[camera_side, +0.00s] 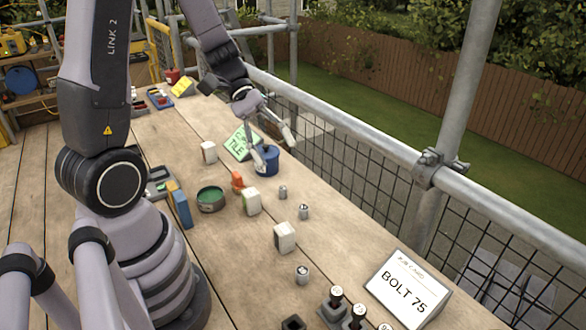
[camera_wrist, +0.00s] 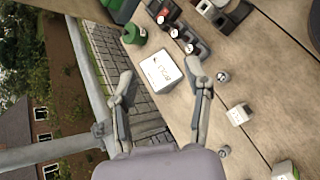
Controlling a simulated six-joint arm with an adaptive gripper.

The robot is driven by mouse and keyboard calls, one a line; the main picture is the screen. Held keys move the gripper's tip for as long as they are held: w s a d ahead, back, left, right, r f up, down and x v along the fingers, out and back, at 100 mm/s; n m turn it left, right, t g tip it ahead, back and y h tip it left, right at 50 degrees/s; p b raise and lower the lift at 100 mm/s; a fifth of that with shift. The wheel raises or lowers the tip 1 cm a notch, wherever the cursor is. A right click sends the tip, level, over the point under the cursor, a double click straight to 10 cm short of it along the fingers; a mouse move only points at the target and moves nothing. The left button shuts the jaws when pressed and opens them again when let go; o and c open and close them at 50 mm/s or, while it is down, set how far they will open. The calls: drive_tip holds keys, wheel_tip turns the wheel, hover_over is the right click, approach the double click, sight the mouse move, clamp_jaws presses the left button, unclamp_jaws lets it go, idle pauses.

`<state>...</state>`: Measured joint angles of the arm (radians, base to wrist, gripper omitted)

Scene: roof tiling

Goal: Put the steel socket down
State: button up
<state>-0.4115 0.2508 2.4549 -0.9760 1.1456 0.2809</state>
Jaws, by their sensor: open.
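Several small steel sockets stand apart on the bench in the side view: one (camera_side: 283,192) towards the back, one (camera_side: 303,211) just in front of it, and one (camera_side: 302,274) nearer the front. I cannot tell which one the task means. Two show in the wrist view, one (camera_wrist: 223,75) right of the right finger and one (camera_wrist: 224,152) lower down.
A "BOLT 75" card (camera_side: 408,290) stands at the front right, beside dark holders with numbered tops (camera_side: 336,293). White blocks (camera_side: 285,237), a green tin (camera_side: 211,199) and a green "TILE" card (camera_side: 240,143) stand on the bench. A metal rail (camera_side: 370,140) runs along the right edge.

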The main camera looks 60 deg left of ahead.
drive_tip(key=s+a+r+m+t+y, duration=0.5)
drive_tip(key=s+r+m+y, duration=0.4)
drive_tip(key=r+m+y, duration=0.1)
drive_tip(key=shift+s+r+y, duration=0.4)
drive_tip(key=shift+r, duration=0.05)
drive_tip(key=o, duration=0.3)
drive_tip(key=shift+w+m, duration=0.3)
drive_tip(key=shift+m, duration=0.1)
drive_tip(key=o, duration=0.6)
drive_tip(key=w+d+m+g, duration=0.1)
drive_tip(key=w+m, duration=0.1)
drive_tip(key=w+d+f+m, duration=0.1)
drive_tip(key=w+m, duration=0.1)
drive_tip(key=w+d+m+g, duration=0.1)
drive_tip(key=m, duration=0.2)
drive_tip(key=shift+w+d+f+g, duration=0.15)
drive_tip(key=shift+w+f+g, duration=0.15)
drive_tip(key=shift+w, duration=0.1)
drive_tip(key=w+d+f+m+g, duration=0.3)
drive_tip(key=w+d+f+m, duration=0.35)
drive_tip(key=m, duration=0.35)
wheel_tip(320, 180, down, 10)
drive_tip(key=shift+d+r, duration=0.1)
drive_tip(key=shift+r, duration=0.1)
